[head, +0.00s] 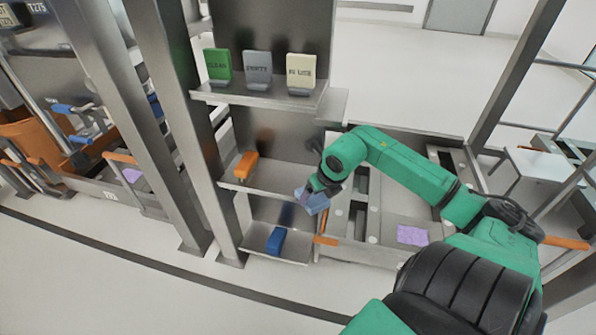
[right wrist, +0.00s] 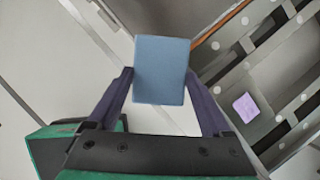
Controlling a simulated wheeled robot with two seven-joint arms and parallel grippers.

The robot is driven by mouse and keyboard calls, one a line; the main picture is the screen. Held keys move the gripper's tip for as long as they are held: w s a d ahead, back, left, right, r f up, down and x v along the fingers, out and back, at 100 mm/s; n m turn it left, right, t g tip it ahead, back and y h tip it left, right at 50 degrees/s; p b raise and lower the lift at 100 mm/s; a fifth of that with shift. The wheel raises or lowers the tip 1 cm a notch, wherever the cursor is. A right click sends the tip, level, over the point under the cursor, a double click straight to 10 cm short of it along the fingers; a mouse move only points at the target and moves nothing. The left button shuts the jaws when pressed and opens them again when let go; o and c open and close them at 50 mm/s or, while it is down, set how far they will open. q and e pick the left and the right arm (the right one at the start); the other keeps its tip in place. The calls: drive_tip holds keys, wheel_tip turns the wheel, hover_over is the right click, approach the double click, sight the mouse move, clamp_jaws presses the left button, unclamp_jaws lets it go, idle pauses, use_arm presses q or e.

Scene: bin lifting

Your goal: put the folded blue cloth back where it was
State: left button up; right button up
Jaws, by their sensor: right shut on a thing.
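The folded blue cloth (head: 318,204) is a light blue, flat block held out in the air by my right gripper (head: 312,192), beside the right end of the middle shelf. In the right wrist view the cloth (right wrist: 162,70) sits between the two dark fingers (right wrist: 163,98), which are shut on it. My right arm reaches in from the lower right. My left gripper is in neither view.
The shelf unit has an upper shelf (head: 262,99) with green, grey and cream cards, a middle shelf (head: 280,180) with an orange item (head: 246,165), and a lower shelf (head: 262,248) with a dark blue item (head: 276,240). A purple cloth (head: 412,235) lies on the metal frame at right.

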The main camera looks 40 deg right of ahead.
drive_tip(key=w, duration=0.2)
drive_tip(key=w+d, duration=0.1)
drive_tip(key=w, duration=0.1)
drive_tip(key=shift+w, duration=0.35)
drive_tip(key=shift+w+b, duration=0.3)
drive_tip(key=shift+w, duration=0.2)
drive_tip(key=w, duration=0.4)
drive_tip(key=shift+d, duration=0.25)
drive_tip(key=shift+s+f+b, duration=0.2)
drive_tip(key=shift+f+b, duration=0.2)
drive_tip(key=shift+f, duration=0.05)
drive_tip(key=shift+r, duration=0.15)
drive_tip(key=o, duration=1.1)
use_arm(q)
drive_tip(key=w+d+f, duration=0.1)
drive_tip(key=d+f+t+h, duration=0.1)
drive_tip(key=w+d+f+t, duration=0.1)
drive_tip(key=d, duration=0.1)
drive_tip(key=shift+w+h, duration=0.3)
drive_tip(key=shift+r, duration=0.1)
